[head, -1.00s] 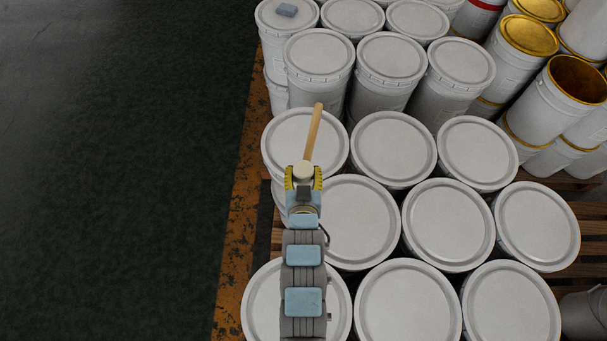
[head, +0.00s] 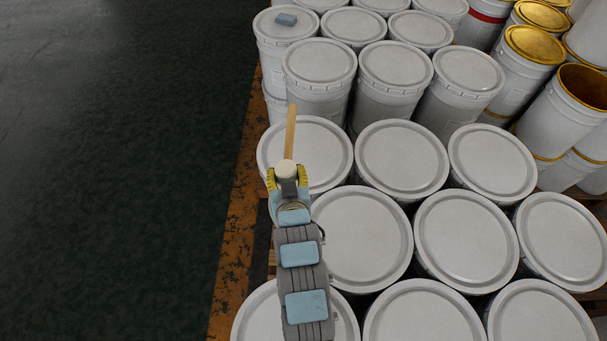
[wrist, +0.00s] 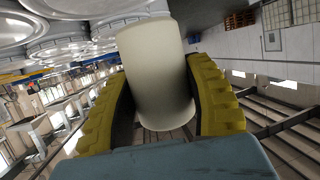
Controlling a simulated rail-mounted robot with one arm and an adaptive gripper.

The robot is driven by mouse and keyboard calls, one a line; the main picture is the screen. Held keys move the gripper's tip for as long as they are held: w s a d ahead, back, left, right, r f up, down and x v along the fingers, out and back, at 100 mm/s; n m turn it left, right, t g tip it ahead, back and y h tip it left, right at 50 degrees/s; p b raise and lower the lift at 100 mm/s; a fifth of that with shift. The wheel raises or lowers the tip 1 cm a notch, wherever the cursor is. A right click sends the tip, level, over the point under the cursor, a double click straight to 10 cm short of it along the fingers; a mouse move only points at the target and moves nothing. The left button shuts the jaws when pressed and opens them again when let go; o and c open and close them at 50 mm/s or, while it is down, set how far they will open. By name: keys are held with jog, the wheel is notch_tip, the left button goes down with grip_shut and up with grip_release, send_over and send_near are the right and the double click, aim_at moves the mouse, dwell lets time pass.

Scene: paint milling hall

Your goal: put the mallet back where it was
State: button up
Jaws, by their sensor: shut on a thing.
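The mallet has a pale cream head (head: 286,169) and a light wooden handle (head: 290,132). My gripper (head: 287,183) is shut on the mallet's head, and the handle points away from me, toward the top of the head view. The mallet shows over the lid of a white bucket; I cannot tell how high above it. In the wrist view the cream head (wrist: 157,75) sits between the two yellow ribbed fingers. The handle is hidden there.
White lidded buckets (head: 403,158) stand packed in rows on wooden pallets. A small blue-grey block (head: 286,19) lies on a far bucket lid. Gold-rimmed buckets (head: 585,88) stand at the upper right, one open. The dark green floor (head: 120,170) at left is clear, bordered by a worn orange strip (head: 234,240).

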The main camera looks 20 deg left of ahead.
jog(key=w, duration=0.1)
jog(key=w+f, duration=0.1)
jog(key=w, duration=0.1)
jog(key=shift+w+d+f+b, duration=0.1)
jog(key=shift+w+f+b, duration=0.15)
jog(key=shift+w+b, duration=0.15)
jog(key=w+f, duration=0.5)
jog(key=shift+d+f, duration=0.15)
jog(key=shift+f, duration=0.15)
jog(key=shift+w+f, duration=0.2)
jog(key=shift+f, duration=1.6)
jog(key=shift+f+b, duration=0.15)
jog(key=shift+b, duration=0.2)
jog(key=o, duration=1.2)
